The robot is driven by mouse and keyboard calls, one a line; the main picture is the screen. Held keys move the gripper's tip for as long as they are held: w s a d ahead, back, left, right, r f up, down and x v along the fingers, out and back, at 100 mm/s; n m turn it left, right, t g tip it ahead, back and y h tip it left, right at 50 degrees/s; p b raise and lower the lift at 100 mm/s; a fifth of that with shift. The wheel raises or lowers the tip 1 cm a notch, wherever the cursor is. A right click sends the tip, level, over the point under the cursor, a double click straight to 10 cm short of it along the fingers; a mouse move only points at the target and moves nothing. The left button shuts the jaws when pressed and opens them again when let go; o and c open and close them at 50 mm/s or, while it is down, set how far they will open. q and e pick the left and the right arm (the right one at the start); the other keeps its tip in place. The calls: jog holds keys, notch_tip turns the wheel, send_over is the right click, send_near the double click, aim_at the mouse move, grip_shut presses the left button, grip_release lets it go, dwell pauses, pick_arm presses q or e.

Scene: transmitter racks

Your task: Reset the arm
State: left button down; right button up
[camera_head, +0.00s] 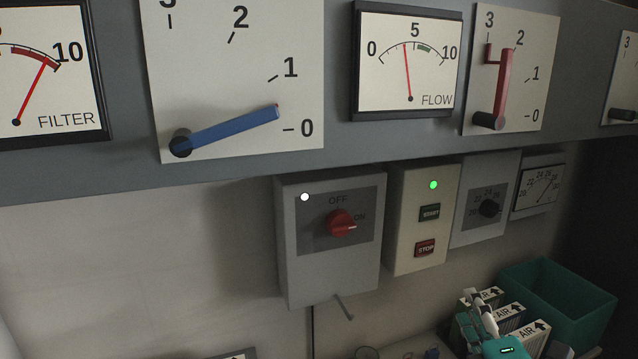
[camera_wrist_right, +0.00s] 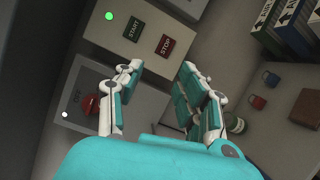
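My right gripper (camera_head: 483,305) is teal and white and low at the right of the head view, in front of and below the wall boxes. In the right wrist view its two fingers (camera_wrist_right: 160,75) stand apart with nothing between them, so it is open and empty. The finger tips point toward the cream START/STOP box (camera_head: 409,230), which also shows in the wrist view (camera_wrist_right: 101,30); no contact shows. My left gripper is not in either view.
A grey box (camera_head: 297,270) with a red OFF/ON knob (camera_head: 341,223) hangs left of the START/STOP box. Above are a blue lever (camera_head: 235,126) and a pink lever (camera_head: 505,85). A green bin (camera_head: 570,305) and several AIR filters (camera_head: 527,335) stand at lower right.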

jog(key=s+f+m+g+h, duration=0.1)
jog(key=s+f+m+g, duration=0.25)
jog(key=f, duration=0.35)
jog(key=s+f+m+g, duration=0.2)
jog(key=f+m, duration=0.2)
jog(key=f, duration=0.2)
jog(key=s+a+f+m+g+y, duration=0.1)
jog(key=s+a+f+m+g, duration=0.1)
jog(key=s+f+m+g, duration=0.55)
jog(key=s+a+f+m+g+y, duration=0.1)
jog(key=s+a+f+m+g, duration=0.15)
jog(key=s+f, duration=0.95)
notch_tip(320, 180, down, 25)
jog(key=s+b, duration=0.2)
jog(key=s+d+f+g+b, duration=0.1)
jog(key=s+d+f+b, duration=0.1)
jog(key=s+f, duration=1.4)
notch_tip(320, 180, down, 2)
jog(key=shift+s+d+f+h, duration=0.25)
jog(key=shift+s+d+h, duration=0.05)
jog(key=shift+s+d, duration=0.1)
